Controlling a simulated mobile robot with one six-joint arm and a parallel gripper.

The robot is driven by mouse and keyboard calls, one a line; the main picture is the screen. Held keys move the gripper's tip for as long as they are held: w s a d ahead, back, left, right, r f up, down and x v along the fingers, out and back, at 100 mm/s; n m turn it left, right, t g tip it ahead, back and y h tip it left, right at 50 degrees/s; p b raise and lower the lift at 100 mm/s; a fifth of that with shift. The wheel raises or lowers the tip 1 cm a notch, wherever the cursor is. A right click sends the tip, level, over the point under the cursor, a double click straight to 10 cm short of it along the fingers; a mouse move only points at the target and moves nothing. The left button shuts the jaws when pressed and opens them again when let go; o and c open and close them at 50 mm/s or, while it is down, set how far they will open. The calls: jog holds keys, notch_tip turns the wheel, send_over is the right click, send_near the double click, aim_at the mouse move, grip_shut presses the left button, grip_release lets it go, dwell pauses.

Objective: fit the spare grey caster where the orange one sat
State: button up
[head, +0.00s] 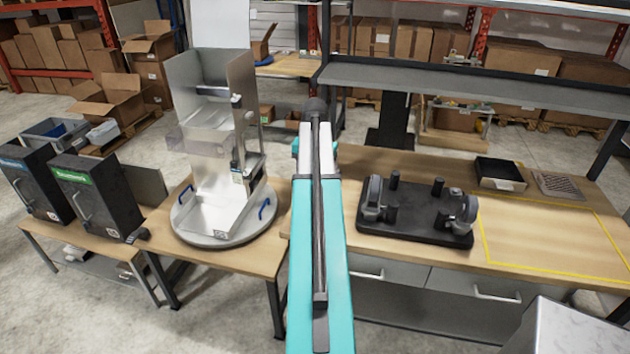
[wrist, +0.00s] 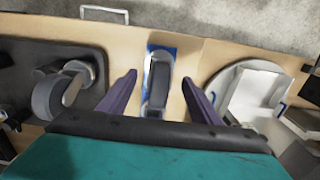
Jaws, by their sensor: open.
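A caster with a dark wheel and grey fork, the spare by its look, stands on a blue patch (wrist: 150,50) on the wooden table. The caster (wrist: 160,85) is between the fingers of my gripper (wrist: 159,77) in the wrist view. The fingers are open, with a gap on each side of it. My arm hides this spot in the head view. The black base (head: 415,230) carries short black posts and two grey casters, one at the left (head: 374,196) and one at the right (head: 463,209). No orange caster is visible.
A black tray (head: 500,174) and a perforated metal plate (head: 558,186) lie behind a yellow-outlined area (head: 550,240), which is bare. A round turntable (head: 190,225) with a metal dispenser (head: 215,150) stands left of my arm. Dark dispenser boxes (head: 100,195) stand farther left.

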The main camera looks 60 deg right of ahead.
jog(key=shift+f+b, duration=2.5)
jog(key=shift+f, duration=1.75)
